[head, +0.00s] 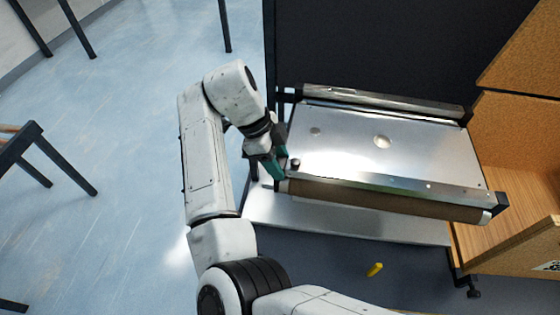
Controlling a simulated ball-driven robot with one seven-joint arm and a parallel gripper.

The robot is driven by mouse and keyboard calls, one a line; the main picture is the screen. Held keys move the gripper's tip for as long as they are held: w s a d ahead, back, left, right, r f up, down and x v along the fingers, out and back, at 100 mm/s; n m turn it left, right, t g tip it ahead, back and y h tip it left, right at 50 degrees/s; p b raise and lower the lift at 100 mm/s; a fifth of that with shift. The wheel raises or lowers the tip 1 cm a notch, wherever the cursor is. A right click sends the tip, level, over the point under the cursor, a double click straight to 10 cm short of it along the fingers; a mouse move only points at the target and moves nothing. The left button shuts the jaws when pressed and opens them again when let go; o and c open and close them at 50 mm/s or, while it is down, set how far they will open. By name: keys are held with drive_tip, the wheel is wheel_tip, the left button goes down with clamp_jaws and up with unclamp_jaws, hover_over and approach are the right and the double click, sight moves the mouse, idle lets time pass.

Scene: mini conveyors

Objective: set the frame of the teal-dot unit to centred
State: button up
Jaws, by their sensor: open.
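A mini conveyor unit (350,155) fills the right middle of the head view. No teal dot can be made out, and I cannot tell how the frame is set. My gripper (280,168), with teal fingers, is open at the unit's left end, beside a small dark knob (295,163). I cannot tell whether it touches the knob.
A dark panel (380,45) stands behind the unit. Wooden cabinets or shelves (515,135) close off the right side. A pale base plate (345,222) lies below the unit. The blue floor at left is mostly clear, with dark table legs.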

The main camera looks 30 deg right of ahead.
drive_tip(key=shift+s+d+f, duration=0.15)
drive_tip(key=shift+f, duration=0.45)
clamp_jaws()
